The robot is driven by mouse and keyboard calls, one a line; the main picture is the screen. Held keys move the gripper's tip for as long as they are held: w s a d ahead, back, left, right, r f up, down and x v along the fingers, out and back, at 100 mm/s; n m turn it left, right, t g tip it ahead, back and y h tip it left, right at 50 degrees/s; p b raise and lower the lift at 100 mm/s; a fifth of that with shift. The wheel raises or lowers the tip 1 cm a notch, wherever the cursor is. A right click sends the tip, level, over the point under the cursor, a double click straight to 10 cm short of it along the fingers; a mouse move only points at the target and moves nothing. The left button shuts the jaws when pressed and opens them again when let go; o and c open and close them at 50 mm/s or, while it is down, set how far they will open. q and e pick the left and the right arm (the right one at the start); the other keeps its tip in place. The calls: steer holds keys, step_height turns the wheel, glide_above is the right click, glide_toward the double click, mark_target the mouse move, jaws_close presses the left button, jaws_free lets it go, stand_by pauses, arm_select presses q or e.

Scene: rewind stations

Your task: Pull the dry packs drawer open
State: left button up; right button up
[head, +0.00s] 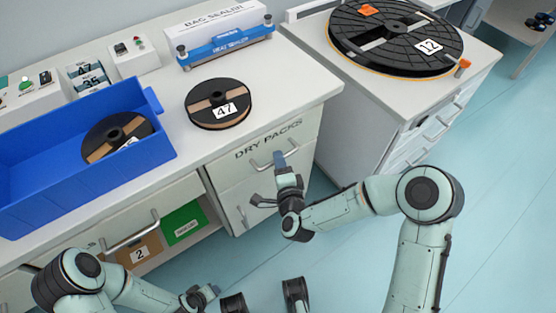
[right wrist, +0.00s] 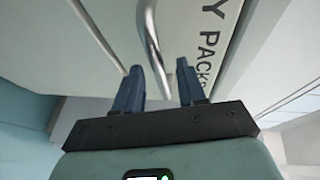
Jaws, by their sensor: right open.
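The dry packs drawer (head: 300,150) is the labelled upper front of the cabinet below the counter's right end, and it looks closed. Its metal bar handle (head: 262,164) shows below the lettering. My right gripper (head: 280,162) is at the drawer front, by the handle's right end. In the right wrist view its two blue fingers (right wrist: 160,85) are apart, with the handle bar (right wrist: 152,40) running down towards the gap between them. I cannot tell whether they touch it. My left gripper (head: 206,294) is low at the front, away from the drawer, its jaws unclear.
A blue bin (head: 75,178) holding a reel and another reel (head: 218,104) marked 47 sit on the counter. A bag sealer (head: 225,45) stands behind. A large reel (head: 395,38) marked 12 lies on the right-hand cabinet. The floor (head: 345,270) in front of the drawer looks clear.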

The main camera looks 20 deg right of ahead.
steer(key=shift+w+f, duration=0.15)
steer(key=shift+w, duration=0.85)
jaws_close()
steer(key=shift+s, duration=0.1)
